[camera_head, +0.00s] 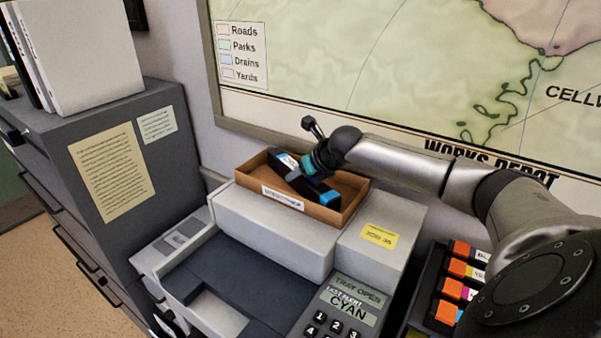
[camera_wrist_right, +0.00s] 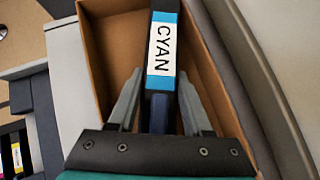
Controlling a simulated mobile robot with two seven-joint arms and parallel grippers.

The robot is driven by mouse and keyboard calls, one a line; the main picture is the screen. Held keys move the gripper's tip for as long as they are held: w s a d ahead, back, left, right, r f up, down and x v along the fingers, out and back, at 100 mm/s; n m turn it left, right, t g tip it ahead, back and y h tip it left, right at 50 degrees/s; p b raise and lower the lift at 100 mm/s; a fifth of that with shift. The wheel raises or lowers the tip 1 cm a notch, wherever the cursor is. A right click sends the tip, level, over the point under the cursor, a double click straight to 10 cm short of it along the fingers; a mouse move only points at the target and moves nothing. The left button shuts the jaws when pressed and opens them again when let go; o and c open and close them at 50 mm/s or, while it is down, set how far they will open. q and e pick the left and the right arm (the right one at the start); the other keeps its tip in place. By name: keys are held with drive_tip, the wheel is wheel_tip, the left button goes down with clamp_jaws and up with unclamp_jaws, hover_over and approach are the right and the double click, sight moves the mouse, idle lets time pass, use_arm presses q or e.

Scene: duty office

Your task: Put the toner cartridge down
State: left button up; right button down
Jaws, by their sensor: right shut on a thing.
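The toner cartridge (camera_head: 288,164) is dark, with a white and blue label that reads CYAN in the right wrist view (camera_wrist_right: 162,50). My right gripper (camera_head: 308,181) comes down from above and is shut on it; the fingers stand on either side of it in the right wrist view (camera_wrist_right: 160,103). The cartridge lies within the walls of an open cardboard box (camera_head: 247,180) on top of the printer (camera_head: 275,235). Whether it touches the box floor is hidden. My left gripper is not in view.
The printer's panel (camera_head: 349,302) reads CYAN and TRAY OPEN. Several cartridges with orange ends (camera_head: 457,267) stand in a dark rack at the right. A grey cabinet (camera_head: 100,120) with binders stands at the left. A map board (camera_head: 400,70) is on the wall behind.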

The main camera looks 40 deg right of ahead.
sight(322, 188)
drive_tip(key=shift+r, duration=0.1)
drive_tip(key=shift+c, duration=1.6)
unclamp_jaws()
drive_tip(key=v, duration=0.7)
drive_tip(key=shift+s+r+b, duration=0.25)
drive_tip(key=shift+s+b, duration=0.05)
drive_tip(key=shift+b, duration=0.1)
drive_tip(key=shift+v, duration=2.1)
